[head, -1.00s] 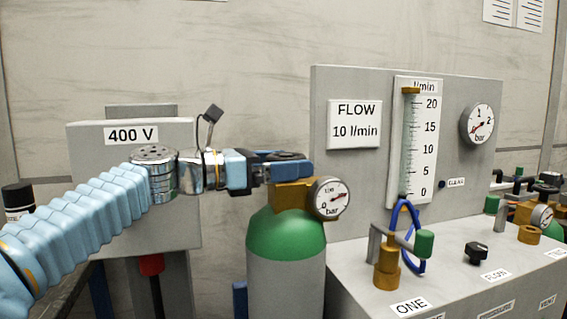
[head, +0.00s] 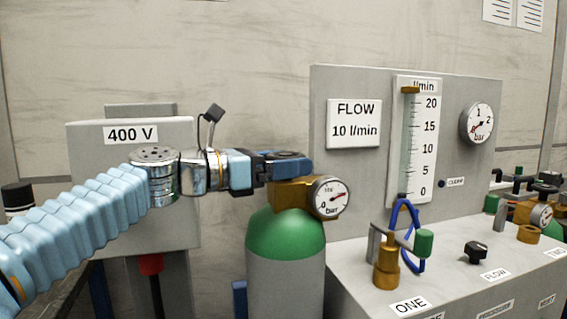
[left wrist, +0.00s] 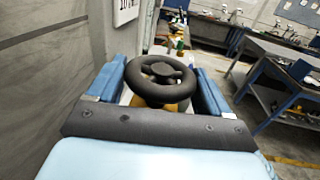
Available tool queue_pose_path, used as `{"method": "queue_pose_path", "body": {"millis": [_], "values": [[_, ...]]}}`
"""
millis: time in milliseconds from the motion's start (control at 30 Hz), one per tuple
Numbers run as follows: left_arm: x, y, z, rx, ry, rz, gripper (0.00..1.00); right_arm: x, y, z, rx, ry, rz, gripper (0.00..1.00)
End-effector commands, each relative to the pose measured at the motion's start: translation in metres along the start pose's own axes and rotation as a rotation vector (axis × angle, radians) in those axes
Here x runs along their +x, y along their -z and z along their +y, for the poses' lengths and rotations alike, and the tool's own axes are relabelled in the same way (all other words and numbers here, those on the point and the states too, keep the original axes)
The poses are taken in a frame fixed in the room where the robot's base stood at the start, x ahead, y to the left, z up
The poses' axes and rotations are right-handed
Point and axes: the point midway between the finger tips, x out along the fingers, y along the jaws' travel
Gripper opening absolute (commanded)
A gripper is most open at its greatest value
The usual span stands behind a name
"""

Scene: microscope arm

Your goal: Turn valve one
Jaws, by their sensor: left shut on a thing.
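A grey gas cylinder with a green shoulder (head: 285,235) stands in the middle of the head view, with a brass valve body and a round bar gauge (head: 330,198) on top. My left gripper (head: 300,163) is at the top of this valve, coming in from the left. In the left wrist view a black handwheel (left wrist: 160,78) sits between the two blue fingers of the left gripper (left wrist: 158,88), which is shut on it. In the head view the fingers hide the handwheel. The label ONE (head: 410,305) is on the grey box at the right, below a brass valve with a green-ended lever (head: 388,262).
A flow meter tube (head: 412,145) and a second gauge (head: 477,123) are on the upright panel right of the cylinder. A grey 400 V box (head: 100,215) stands behind my left arm. More brass valves (head: 530,234) are at the far right.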

Motion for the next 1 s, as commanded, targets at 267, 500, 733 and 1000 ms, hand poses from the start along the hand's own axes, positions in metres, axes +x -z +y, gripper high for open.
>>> {"method": "queue_pose_path", "body": {"millis": [267, 500, 733, 1000], "values": [[-0.0001, -0.0001, -0.0025, 0.003, -0.192, 0.000, 0.49, 0.0001, 0.0000, 0.0000, 0.000, 0.000, 0.000, 0.43], [0.0004, 0.0002, -0.0024, 0.003, -0.307, 0.000, 0.49, 0.0001, 0.0000, 0.0000, 0.000, 0.000, 0.000, 0.43], [0.0005, 0.0002, -0.0026, 0.003, -0.376, 0.000, 0.49, 0.0001, 0.0000, 0.0000, 0.000, 0.000, 0.000, 0.43], [0.0006, 0.0002, -0.0023, 0.001, -0.419, 0.000, 0.49, 0.0001, 0.0000, 0.0001, 0.000, 0.000, 0.000, 0.43]]}}
